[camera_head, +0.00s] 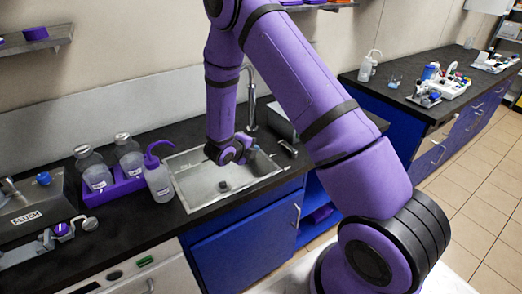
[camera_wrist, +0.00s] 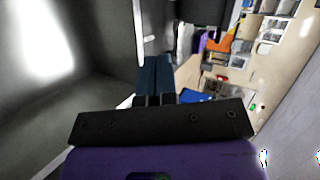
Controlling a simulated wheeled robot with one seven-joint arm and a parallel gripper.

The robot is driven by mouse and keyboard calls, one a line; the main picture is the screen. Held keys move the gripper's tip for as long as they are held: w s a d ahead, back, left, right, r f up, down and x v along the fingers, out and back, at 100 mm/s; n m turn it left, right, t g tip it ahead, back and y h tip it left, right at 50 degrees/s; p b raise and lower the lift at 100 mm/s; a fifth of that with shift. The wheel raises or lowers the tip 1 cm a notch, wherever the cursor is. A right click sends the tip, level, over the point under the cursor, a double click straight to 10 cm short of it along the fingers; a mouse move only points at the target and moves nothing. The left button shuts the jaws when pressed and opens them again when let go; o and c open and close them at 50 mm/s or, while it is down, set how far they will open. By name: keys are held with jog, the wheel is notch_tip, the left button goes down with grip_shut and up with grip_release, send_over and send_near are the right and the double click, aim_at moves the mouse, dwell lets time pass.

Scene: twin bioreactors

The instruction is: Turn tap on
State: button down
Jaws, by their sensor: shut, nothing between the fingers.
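The tap (camera_head: 251,97) is a tall, curved metal spout behind the sink (camera_head: 192,206), partly hidden by my arm in the head view. A small silver lever (camera_head: 288,148) sits on the counter right of the sink; I cannot tell for certain that it is the tap's handle. My gripper (camera_head: 257,151) is over the back right part of the sink, left of this lever and apart from it. In the wrist view its dark blue fingers (camera_wrist: 154,76) are together and empty. A pale narrow bar (camera_wrist: 139,22) lies beyond the fingertips, perhaps the lever.
A purple-capped wash bottle (camera_head: 159,180) and a purple rack (camera_head: 116,190) with two clear bottles stand left of the sink. A dark box (camera_head: 281,122) stands behind it on the right. Blue cabinets (camera_head: 235,250) lie below. A second counter (camera_head: 385,91) holds lab items.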

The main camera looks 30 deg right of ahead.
jog(key=c, duration=1.7)
grip_release()
jog(key=shift+a+r, duration=0.2)
jog(key=shift+a, duration=0.15)
jog(key=o, duration=0.7)
jog(key=w+d+f+y, duration=0.1)
jog(key=w+d+y, duration=0.2)
jog(key=d, duration=0.2)
jog(key=shift+w+f+m, duration=0.25)
jog(key=shift+w+m, duration=0.05)
jog(key=shift+m, duration=0.1)
jog(key=d+y, duration=0.2)
jog(key=d, duration=0.1)
jog(key=d+y, duration=0.1)
jog(key=shift+w+d+r+m, duration=0.2)
jog(key=shift+w+r+m, duration=0.15)
jog(key=shift+w+m, duration=0.05)
jog(key=s+d+r+m+g+y, duration=0.1)
jog(key=s+d+r+g+y, duration=0.1)
jog(key=d+r+y, duration=0.15)
jog(key=m+g+y, duration=0.1)
jog(key=g+y, duration=0.1)
send_near(291, 148)
jog(key=f, duration=0.8)
jog(key=shift+w+a+f, duration=0.1)
jog(key=shift+w+f, duration=0.1)
jog(key=shift+f, duration=0.15)
